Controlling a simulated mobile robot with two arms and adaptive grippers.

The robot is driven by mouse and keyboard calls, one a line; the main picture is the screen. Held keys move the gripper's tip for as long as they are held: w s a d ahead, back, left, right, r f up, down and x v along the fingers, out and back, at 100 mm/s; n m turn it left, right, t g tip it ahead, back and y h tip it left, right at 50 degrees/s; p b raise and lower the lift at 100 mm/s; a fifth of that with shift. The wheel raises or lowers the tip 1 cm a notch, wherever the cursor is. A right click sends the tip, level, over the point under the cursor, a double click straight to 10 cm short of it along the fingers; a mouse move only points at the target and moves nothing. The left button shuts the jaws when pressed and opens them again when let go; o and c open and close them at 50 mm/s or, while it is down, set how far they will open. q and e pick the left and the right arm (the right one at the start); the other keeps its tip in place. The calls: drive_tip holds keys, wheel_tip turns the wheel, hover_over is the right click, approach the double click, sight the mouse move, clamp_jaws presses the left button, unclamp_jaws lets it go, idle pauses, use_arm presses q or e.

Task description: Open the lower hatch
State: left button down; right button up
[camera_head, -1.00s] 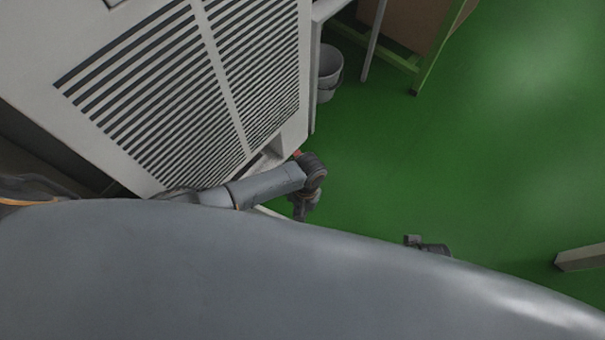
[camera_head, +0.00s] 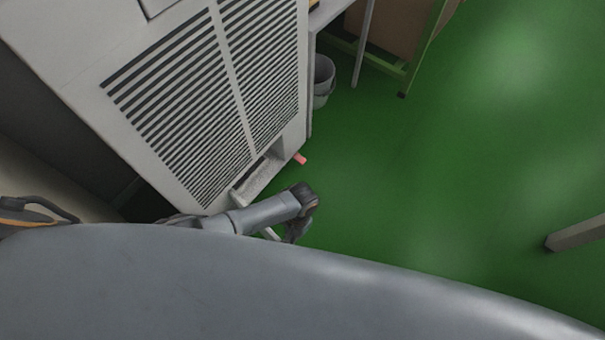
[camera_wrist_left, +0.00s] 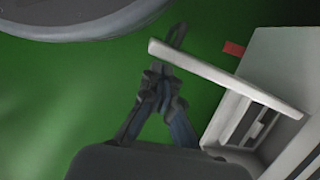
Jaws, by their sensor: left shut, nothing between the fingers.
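The lower hatch is a pale panel at the foot of the white cabinet. In the left wrist view the hatch (camera_wrist_left: 225,78) sticks out from the cabinet, swung open, with a recess (camera_wrist_left: 250,125) exposed behind it. In the head view only a small part of it shows past my arm, while the open recess (camera_head: 259,178) shows below the vents. My left gripper (camera_head: 292,238) is shut and empty beside the hatch. My right gripper is out of view.
The vented cabinet (camera_head: 120,135) fills the left. A small red piece (camera_head: 299,158) is at its lower corner. A grey bucket (camera_head: 323,80) and a green-framed stand (camera_head: 405,75) are behind. A beam end (camera_head: 575,234) is at right. Green floor between is clear.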

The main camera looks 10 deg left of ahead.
use_arm(q)
drive_tip(key=shift+s, duration=0.1)
idle(0.5)
drive_tip(key=v, duration=1.2)
